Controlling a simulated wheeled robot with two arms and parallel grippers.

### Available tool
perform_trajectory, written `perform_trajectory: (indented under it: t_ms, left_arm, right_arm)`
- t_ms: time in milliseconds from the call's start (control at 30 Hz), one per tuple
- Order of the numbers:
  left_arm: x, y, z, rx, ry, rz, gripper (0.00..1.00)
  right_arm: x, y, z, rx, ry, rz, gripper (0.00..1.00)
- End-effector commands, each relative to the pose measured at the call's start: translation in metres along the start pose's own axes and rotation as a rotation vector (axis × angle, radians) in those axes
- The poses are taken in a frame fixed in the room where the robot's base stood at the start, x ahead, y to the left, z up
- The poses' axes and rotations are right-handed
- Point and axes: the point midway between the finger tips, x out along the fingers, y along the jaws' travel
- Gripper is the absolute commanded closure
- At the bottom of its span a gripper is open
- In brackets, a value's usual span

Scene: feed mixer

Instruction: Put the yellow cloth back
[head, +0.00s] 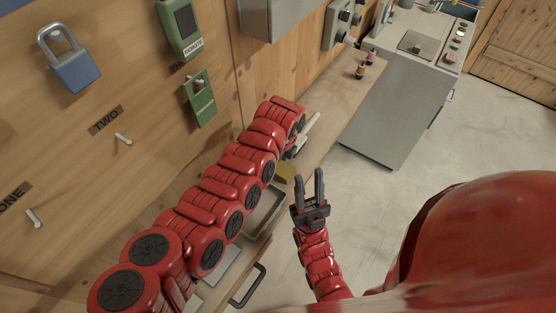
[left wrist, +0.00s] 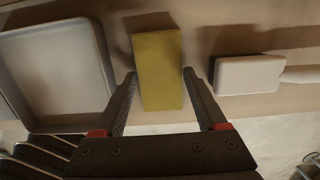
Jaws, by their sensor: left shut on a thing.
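The yellow cloth (left wrist: 158,62), a flat-sided block shape, lies between the two fingers of my left gripper (left wrist: 158,85) in the left wrist view. The gripper is shut on it. In the head view only a small yellow part of the cloth (head: 285,172) shows beside my left arm, which hides most of the left gripper. My right gripper (head: 309,183) is raised in the middle of the head view, with its fingers apart and nothing between them.
A shallow grey tray (left wrist: 103,50) is left of the cloth, and a white tool with a handle (left wrist: 250,75) is right of it. Small bottles (head: 361,71) stand on the wooden ledge. A grey machine (head: 385,110) is beyond. A padlock (head: 72,70) hangs on the wooden wall.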

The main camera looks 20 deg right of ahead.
Motion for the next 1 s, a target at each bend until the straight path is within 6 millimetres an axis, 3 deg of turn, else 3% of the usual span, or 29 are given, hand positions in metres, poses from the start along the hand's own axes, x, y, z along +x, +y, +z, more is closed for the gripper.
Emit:
perform_trajectory:
  t_ms: [67,100,233,500,667,1000]
  left_arm:
    - [0.000,0.000,0.000,0.000,0.000,0.000,0.71]
    - [0.000,0.000,0.000,0.000,0.000,0.000,0.24]
    - [0.000,0.000,0.000,0.000,-0.001,0.000,0.01]
    - [0.000,0.000,0.000,0.000,-0.001,0.000,0.00]
    - [-0.013,-0.001,0.001,0.000,-0.001,-0.004,0.00]
    - [-0.086,-0.001,0.001,-0.001,-0.003,-0.004,0.00]
  right_arm:
    - [-0.001,0.000,0.000,0.000,0.000,0.000,0.65]
    - [-0.001,0.000,0.000,0.000,0.000,0.000,0.65]
    - [-0.001,0.000,0.000,0.000,0.000,0.000,0.65]
    - [-0.002,0.000,0.000,0.000,0.000,0.000,0.65]
    - [-0.010,-0.001,0.002,0.000,0.000,0.000,0.65]
    - [-0.049,-0.002,0.008,0.000,0.000,0.000,0.65]
